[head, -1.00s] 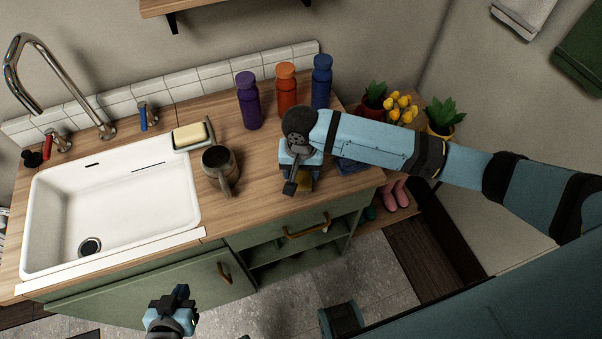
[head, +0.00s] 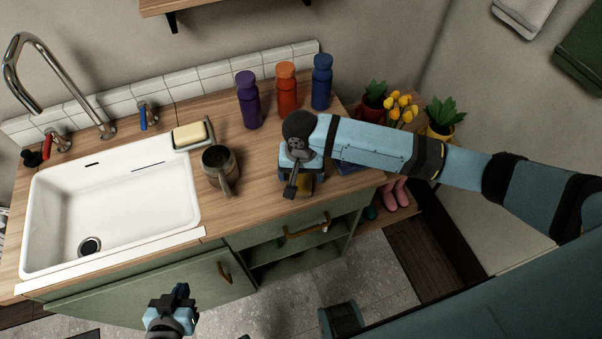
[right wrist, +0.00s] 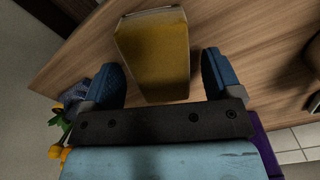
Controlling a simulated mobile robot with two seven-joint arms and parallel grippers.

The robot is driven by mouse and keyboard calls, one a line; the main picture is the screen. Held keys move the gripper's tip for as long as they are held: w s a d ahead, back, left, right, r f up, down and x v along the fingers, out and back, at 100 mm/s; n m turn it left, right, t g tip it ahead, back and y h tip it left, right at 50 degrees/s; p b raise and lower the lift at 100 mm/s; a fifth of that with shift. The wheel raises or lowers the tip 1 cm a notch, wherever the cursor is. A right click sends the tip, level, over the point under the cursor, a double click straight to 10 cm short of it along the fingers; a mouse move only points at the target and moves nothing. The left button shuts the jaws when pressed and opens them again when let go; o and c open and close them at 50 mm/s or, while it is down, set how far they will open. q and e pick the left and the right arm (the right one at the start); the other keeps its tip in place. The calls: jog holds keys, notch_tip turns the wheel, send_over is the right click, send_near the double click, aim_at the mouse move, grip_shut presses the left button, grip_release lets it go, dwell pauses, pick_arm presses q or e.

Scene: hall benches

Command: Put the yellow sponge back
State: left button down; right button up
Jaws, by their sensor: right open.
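The yellow sponge (right wrist: 155,60), a mustard block with a paler end, rests on the wooden counter (head: 262,160) in the right wrist view. My right gripper (right wrist: 165,82) is open, with one blue finger on each side of the sponge and visible gaps between. In the head view my right gripper (head: 301,182) is low over the counter's front right part and hides most of the sponge. A pale yellow block (head: 189,133) sits in a grey-green dish (head: 210,135) behind the sink's right corner. My left gripper (head: 172,298) is in front of the cabinet; its jaw opening is unclear.
A dark mug (head: 217,165) stands between the sink (head: 120,205) and my right gripper. Purple (head: 248,103), orange (head: 286,90) and blue (head: 321,83) bottles stand at the back. Potted plants (head: 440,115) are at the right. The counter between mug and bottles is clear.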

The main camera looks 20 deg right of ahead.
notch_tip(320, 180, up, 12)
jog(key=shift+f, duration=0.2)
dwell(0.5)
jog(key=s+a+f+n+t+y, duration=0.2)
jog(key=s+f+n+y, duration=0.15)
jog(key=s, duration=0.75)
jog(key=s+d+f+n+t+h, duration=0.2)
jog(key=s+d+n+h, duration=0.1)
jog(key=s+d, duration=1.05)
jog(key=w+a+f+t+y+p, duration=0.2)
jog(key=w+a+f+t+p, duration=0.3)
jog(key=w+a+t+p, duration=0.1)
jog(key=shift+w+a+f+n+t+p, duration=0.15)
jog(key=shift+w+f+n+t+p, duration=0.35)
jog(key=shift+p, duration=0.5)
jog(key=shift+r+y, duration=0.15)
jog(key=shift+y, duration=0.1)
